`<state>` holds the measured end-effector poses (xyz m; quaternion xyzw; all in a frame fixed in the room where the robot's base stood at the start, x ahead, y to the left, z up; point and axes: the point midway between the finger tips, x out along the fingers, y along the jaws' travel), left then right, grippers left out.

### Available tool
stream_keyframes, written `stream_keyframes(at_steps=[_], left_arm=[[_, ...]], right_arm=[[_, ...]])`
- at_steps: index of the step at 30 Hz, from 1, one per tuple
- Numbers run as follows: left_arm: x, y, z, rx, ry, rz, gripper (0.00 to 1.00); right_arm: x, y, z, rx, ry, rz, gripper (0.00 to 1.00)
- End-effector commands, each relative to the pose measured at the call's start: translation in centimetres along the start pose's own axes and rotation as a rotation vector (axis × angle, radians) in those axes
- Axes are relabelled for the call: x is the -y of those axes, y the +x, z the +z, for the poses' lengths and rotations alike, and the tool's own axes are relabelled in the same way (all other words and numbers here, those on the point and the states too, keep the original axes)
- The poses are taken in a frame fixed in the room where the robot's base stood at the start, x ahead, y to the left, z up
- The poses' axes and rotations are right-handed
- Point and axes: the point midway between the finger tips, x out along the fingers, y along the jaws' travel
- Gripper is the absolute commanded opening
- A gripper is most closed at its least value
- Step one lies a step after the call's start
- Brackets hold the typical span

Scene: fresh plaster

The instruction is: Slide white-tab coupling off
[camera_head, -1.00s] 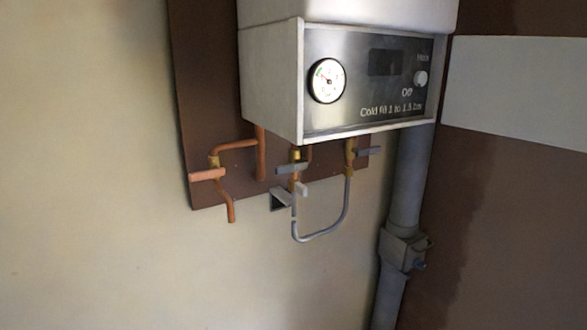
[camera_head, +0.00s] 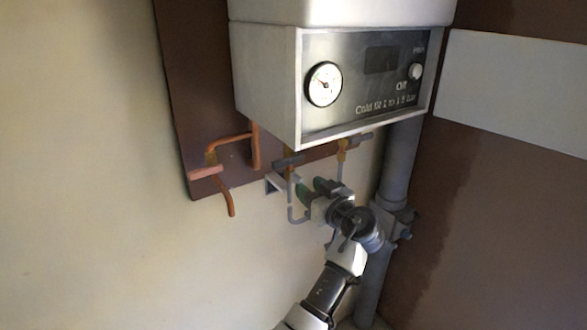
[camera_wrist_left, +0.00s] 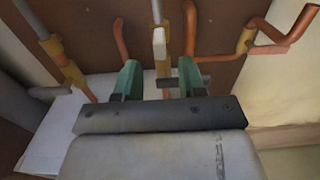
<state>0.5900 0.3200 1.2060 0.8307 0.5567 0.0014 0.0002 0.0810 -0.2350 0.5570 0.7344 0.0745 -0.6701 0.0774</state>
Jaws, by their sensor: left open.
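The white tab (camera_wrist_left: 159,42) sits on the middle vertical pipe in the left wrist view, beside an orange-brass fitting (camera_wrist_left: 163,70). The grey looped hose (camera_head: 291,208) hangs below the boiler in the head view, partly covered by my gripper. My left gripper (camera_wrist_left: 157,78) is open, with green fingers on either side of the middle pipe in the wrist picture. Nothing is seen clamped between them. In the head view, my left gripper (camera_head: 312,187) is up at the hose, its tips near the left pipe. The tab cannot be made out there. My right gripper is not in view.
The boiler (camera_head: 265,85) with its gauge hangs directly above. A thick grey pipe (camera_head: 401,165) runs down at the right, close to my arm. The wall at lower left is clear.

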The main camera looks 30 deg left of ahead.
Motion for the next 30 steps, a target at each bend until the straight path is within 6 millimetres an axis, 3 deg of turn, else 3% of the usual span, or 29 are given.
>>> stream_keyframes(at_steps=[1,10,23,30], left_arm=[[0.1,1.2,-0.6,-0.002,0.005,-0.003,0.4],[0.0,6.0,-0.3,-0.001,0.005,0.001,0.4],[-0.1,7.2,0.1,0.002,0.003,0.003,0.4],[-0.1,7.2,0.1,0.001,0.003,0.003,0.07]], right_arm=[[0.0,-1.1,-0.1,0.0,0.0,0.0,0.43],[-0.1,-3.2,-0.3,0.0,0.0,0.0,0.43],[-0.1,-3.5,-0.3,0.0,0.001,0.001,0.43],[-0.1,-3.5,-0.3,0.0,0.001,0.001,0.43]])
